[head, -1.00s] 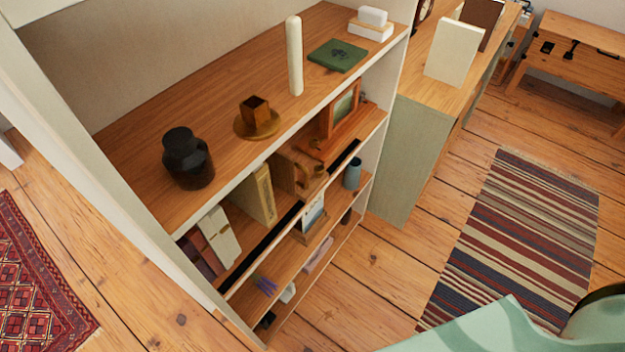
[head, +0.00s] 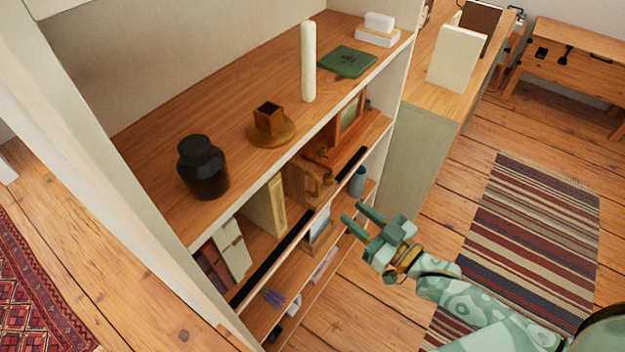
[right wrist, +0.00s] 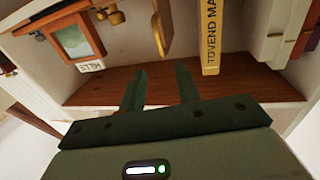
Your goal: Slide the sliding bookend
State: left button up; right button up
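The sliding bookend, a wooden piece with a rounded handle (head: 318,183), stands on the second shelf of the bookcase, right of a cream book (head: 268,207). In the right wrist view a wooden upright, likely the bookend (right wrist: 162,30), shows beyond the fingers, beside the book with dark lettering (right wrist: 211,40). My right gripper (head: 354,213) is open and empty, in front of the bookcase and apart from the bookend. Its two dark fingers (right wrist: 160,85) point toward the shelf in the right wrist view. My left gripper is not in view.
A black jar (head: 203,167), a candle (head: 308,62) and a green book (head: 347,61) stand or lie on the top shelf. A framed picture (head: 349,112) stands right of the bookend. Dark strips run along the shelf front. Floor by the striped rug (head: 520,250) is clear.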

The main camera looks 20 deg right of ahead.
aim_at(306, 178)
jog(key=b+x, duration=0.2)
jog(key=x, duration=1.2)
jog(key=shift+f+b, duration=0.1)
jog(key=shift+b, duration=0.3)
jog(key=shift+c, duration=0.2)
grip_shut()
jog(key=shift+s+a+p, duration=0.2)
jog(key=shift+a+p, duration=0.05)
jog(key=shift+p, duration=0.05)
jog(key=s+a+p, duration=0.1)
jog(key=s+a, duration=0.1)
jog(key=a, duration=0.1)
jog(key=shift+s, duration=0.2)
